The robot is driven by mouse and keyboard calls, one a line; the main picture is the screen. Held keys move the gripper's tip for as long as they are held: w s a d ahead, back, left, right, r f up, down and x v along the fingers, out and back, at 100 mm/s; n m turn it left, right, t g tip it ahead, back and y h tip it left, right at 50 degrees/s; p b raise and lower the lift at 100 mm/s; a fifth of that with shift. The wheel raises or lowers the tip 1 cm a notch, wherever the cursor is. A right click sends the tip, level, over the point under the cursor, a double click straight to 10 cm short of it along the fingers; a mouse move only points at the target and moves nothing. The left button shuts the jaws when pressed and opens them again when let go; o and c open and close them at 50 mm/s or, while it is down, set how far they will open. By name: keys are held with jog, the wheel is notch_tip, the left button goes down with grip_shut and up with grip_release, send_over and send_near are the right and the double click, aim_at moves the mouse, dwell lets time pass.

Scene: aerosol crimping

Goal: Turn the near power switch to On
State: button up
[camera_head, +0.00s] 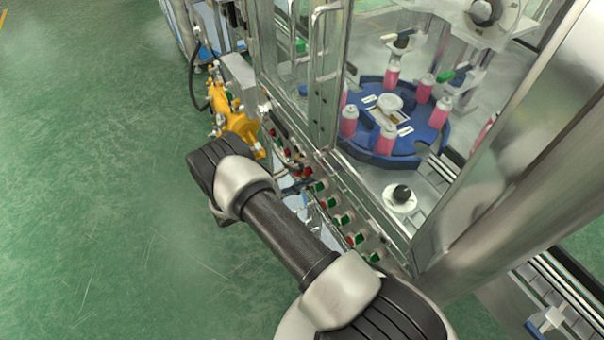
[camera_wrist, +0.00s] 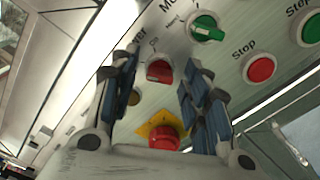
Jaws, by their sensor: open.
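In the wrist view, a red power switch (camera_wrist: 159,72) sits on the pale panel, with partly covered lettering ending in "wer" above it and a small "On" mark at its upper left. My gripper (camera_wrist: 160,60) is open, with one dark finger on each side of the switch and visible gaps to it. Nothing is held. Whether the fingertips reach down to the knob's depth is hard to tell. In the head view my arm crosses in front of the button panel (camera_head: 345,218), and my gripper cannot be made out there.
A red emergency button on a yellow plate (camera_wrist: 163,136) lies below the switch, between my fingers. A green selector (camera_wrist: 207,28), a red stop button (camera_wrist: 260,68) and a green button (camera_wrist: 311,30) are to the right. Yellow equipment (camera_head: 236,122) stands beside the glazed machine; green floor is open at left.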

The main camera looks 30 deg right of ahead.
jog(key=shift+c, duration=0.3)
grip_shut()
jog(key=shift+m+b, duration=0.3)
jog(key=shift+m, duration=0.1)
jog(key=m+b, duration=0.7)
jog(key=m, duration=0.4)
dwell(0.5)
jog(key=shift+o, duration=0.3)
grip_release()
jog(key=shift+s, duration=0.1)
